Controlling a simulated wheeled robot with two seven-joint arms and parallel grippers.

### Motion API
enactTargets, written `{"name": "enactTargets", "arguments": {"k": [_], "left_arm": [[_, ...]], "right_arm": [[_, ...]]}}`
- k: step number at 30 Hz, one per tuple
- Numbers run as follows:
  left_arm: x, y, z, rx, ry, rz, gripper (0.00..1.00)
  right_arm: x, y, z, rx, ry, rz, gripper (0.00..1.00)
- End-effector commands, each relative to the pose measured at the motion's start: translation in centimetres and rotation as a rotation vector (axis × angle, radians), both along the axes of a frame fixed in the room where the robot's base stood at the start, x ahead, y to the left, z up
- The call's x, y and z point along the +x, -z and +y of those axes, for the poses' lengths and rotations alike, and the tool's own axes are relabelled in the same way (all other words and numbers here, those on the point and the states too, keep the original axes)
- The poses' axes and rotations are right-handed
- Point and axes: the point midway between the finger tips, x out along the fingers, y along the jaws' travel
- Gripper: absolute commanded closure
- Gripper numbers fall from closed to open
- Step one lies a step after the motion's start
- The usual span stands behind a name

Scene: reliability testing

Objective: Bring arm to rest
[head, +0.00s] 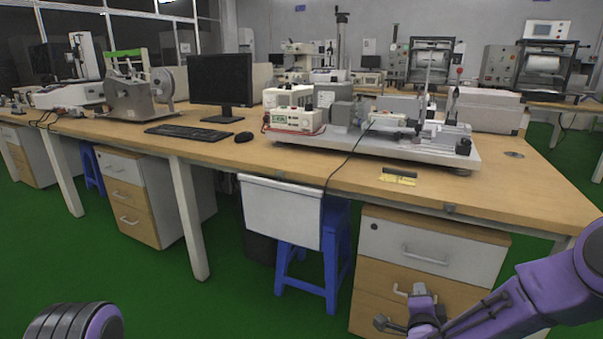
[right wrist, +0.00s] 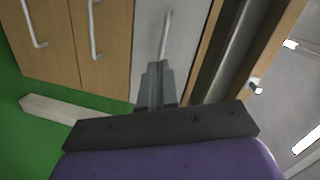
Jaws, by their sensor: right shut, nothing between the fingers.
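My right arm (head: 545,293), purple and dark grey, comes in from the lower right of the head view. My right gripper (head: 384,323) is low in front of the drawer cabinet, below the table top. In the right wrist view the right gripper (right wrist: 155,70) has its dark fingers together with nothing between them. They point toward the grey drawer front; I cannot tell the exact gap. A rounded purple and black part of my left arm (head: 75,322) shows at the bottom left. My left gripper is out of view.
A wooden workbench (head: 520,198) holds a monitor (head: 221,80), keyboard (head: 188,132) and test equipment (head: 408,140). Beneath it stand the right drawer cabinet (head: 468,250), another cabinet (head: 130,200) and a blue stool (head: 333,262). Green floor (head: 240,295) is clear in front.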

Motion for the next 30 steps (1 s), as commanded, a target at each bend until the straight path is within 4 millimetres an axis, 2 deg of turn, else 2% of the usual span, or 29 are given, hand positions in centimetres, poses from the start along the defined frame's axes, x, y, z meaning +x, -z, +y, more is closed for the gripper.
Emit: {"name": "enactTargets", "arguments": {"k": [1, 2, 3, 5, 6, 9, 12, 19, 20, 21, 26, 30], "left_arm": [[0.0, 0.0, 0.0, 0.000, 0.000, 0.000, 0.01], [0.0, 0.0, 0.0, 0.000, 0.000, 0.000, 0.01], [0.0, 0.0, 0.0, 0.000, 0.000, 0.000, 0.01], [0.0, 0.0, 0.0, 0.000, 0.000, 0.000, 0.01], [0.0, 0.0, 0.0, 0.000, 0.000, 0.000, 0.01], [0.0, 0.0, 0.0, 0.000, 0.000, 0.000, 0.01], [0.0, 0.0, 0.0, 0.000, 0.000, 0.000, 0.01], [0.0, 0.0, 0.0, 0.000, 0.000, 0.000, 0.01], [0.0, -0.3, 0.0, 0.000, 0.000, 0.000, 0.01], [0.0, -3.2, 0.0, 0.000, 0.000, 0.001, 0.01], [0.0, -8.3, 0.0, 0.000, 0.000, 0.000, 0.01], [0.0, -13.7, 0.0, 0.000, 0.000, 0.000, 0.01]], "right_arm": [[-1.9, 3.5, 1.1, -0.077, -0.065, 0.146, 1.00], [-3.3, 5.8, 1.7, -0.125, -0.109, 0.239, 1.00], [-5.5, 8.8, 2.3, -0.185, -0.168, 0.364, 1.00], [-9.2, 12.8, 3.1, -0.261, -0.253, 0.536, 1.00], [-11.7, 15.1, 3.3, -0.302, -0.303, 0.637, 1.00], [-17.7, 19.3, 3.6, -0.378, -0.412, 0.851, 1.00], [-23.1, 22.1, 3.5, -0.426, -0.495, 1.018, 1.00], [-34.3, 26.0, 2.6, -0.488, -0.630, 1.307, 1.00], [-35.4, 26.1, 2.6, -0.481, -0.640, 1.332, 1.00], [-34.6, 22.9, 2.6, -0.483, -0.631, 1.314, 1.00], [-34.5, 17.8, 2.6, -0.480, -0.628, 1.310, 1.00], [-34.4, 12.4, 2.6, -0.480, -0.628, 1.308, 1.00]]}}
